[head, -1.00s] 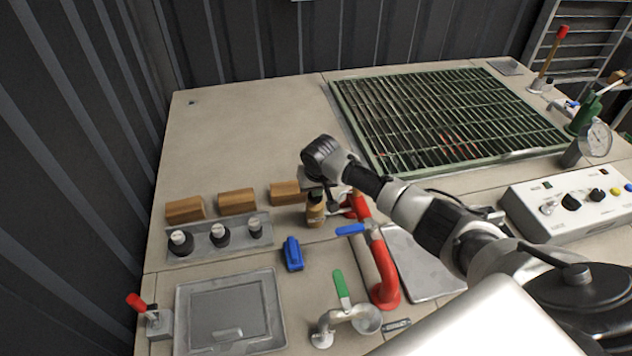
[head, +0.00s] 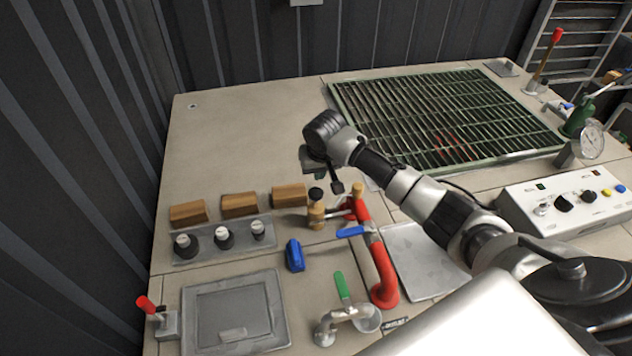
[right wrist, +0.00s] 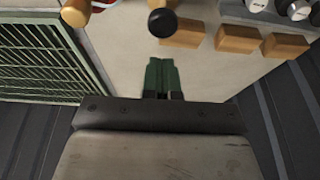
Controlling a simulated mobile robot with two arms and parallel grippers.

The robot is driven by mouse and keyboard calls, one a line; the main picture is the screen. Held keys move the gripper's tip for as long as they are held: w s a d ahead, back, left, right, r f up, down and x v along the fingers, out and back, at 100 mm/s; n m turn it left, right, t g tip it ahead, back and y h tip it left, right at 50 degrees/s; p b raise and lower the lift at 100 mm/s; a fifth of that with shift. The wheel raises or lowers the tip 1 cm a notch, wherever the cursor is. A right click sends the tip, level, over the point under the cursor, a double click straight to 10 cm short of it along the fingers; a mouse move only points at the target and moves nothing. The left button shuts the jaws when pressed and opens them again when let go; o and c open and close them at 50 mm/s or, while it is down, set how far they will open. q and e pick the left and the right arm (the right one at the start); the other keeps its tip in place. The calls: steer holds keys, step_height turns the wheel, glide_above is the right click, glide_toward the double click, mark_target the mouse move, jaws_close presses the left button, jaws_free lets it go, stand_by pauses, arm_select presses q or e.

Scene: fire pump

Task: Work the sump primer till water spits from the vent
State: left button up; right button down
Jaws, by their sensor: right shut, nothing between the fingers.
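A brass post with a round black knob (head: 316,194) stands beside the red bent pipe (head: 383,275). It looks like a plunger, but I cannot tell for sure that it is the primer. The knob also shows in the right wrist view (right wrist: 162,23), beyond my fingertips. My right gripper (head: 320,174) is shut and empty, just above and behind the knob, apart from it. Its green fingertips lie together in the right wrist view (right wrist: 161,78). A second brass post (head: 357,190) stands right of the knob. I cannot single out the vent, and no water shows. My left gripper is out of view.
A blue lever (head: 351,232) sits on the red pipe, and a green-handled tap (head: 342,287) stands in front. Wooden blocks (head: 240,205) and a row of knobs (head: 223,237) lie left. A green grating (head: 450,115) is behind; the back left bench top is clear.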

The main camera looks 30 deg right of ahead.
steer(key=v, duration=0.4)
steer(key=shift+r+b, duration=0.2)
steer(key=shift+b, duration=0.1)
steer(key=shift+f, duration=0.15)
stand_by(0.8)
